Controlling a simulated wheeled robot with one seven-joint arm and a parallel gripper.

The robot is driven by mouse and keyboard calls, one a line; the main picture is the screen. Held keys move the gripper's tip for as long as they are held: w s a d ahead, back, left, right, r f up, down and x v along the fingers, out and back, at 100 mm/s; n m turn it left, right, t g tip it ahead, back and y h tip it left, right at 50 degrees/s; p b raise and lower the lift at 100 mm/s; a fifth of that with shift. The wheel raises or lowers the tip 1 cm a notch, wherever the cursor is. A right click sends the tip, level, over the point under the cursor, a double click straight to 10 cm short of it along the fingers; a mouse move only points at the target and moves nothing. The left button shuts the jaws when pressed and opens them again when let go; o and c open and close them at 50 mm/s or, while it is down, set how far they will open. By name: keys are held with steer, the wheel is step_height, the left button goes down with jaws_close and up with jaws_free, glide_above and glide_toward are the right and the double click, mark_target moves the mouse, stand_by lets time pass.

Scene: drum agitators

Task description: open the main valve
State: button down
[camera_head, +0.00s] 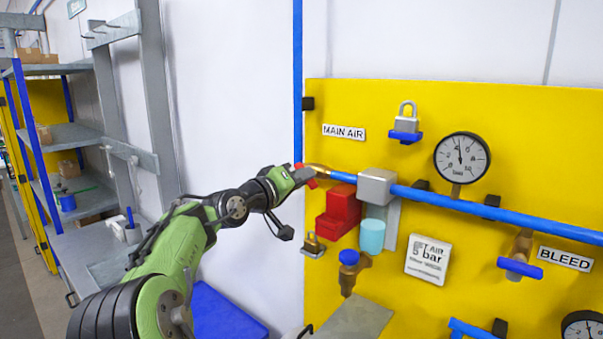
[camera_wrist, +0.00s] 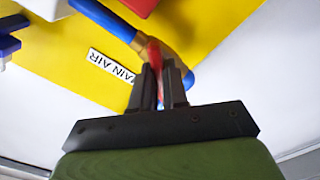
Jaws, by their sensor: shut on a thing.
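The main air valve has a brass body (camera_head: 320,170) on the blue pipe, just below the "MAIN AIR" label (camera_head: 344,132) on the yellow panel. Its red handle (camera_head: 311,183) is mostly hidden by my gripper (camera_head: 303,175) in the head view. In the wrist view, the red handle (camera_wrist: 154,55) stands between the two dark fingers of my gripper (camera_wrist: 164,70), which are shut on it. The brass valve body (camera_wrist: 150,36) and the label (camera_wrist: 110,66) also show there. How far the handle is turned cannot be told.
A pressure gauge (camera_head: 462,158), a padlock hanger (camera_head: 406,124), a red block (camera_head: 339,211) and a grey block (camera_head: 376,187) are on the panel to the right. A bleed valve (camera_head: 520,266) sits further right. Shelves (camera_head: 66,137) stand at the left.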

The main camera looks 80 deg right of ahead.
steer(key=shift+r+n+p, duration=0.15)
steer(key=shift+n+p, duration=2.65)
steer(key=shift+n, duration=1.5)
steer(key=c, duration=1.1)
jaws_free()
steer(key=shift+d, duration=0.15)
steer(key=shift+c, duration=0.2)
steer(key=b+v, duration=0.2)
steer(key=v, duration=1.3)
steer(key=shift+a, duration=0.4)
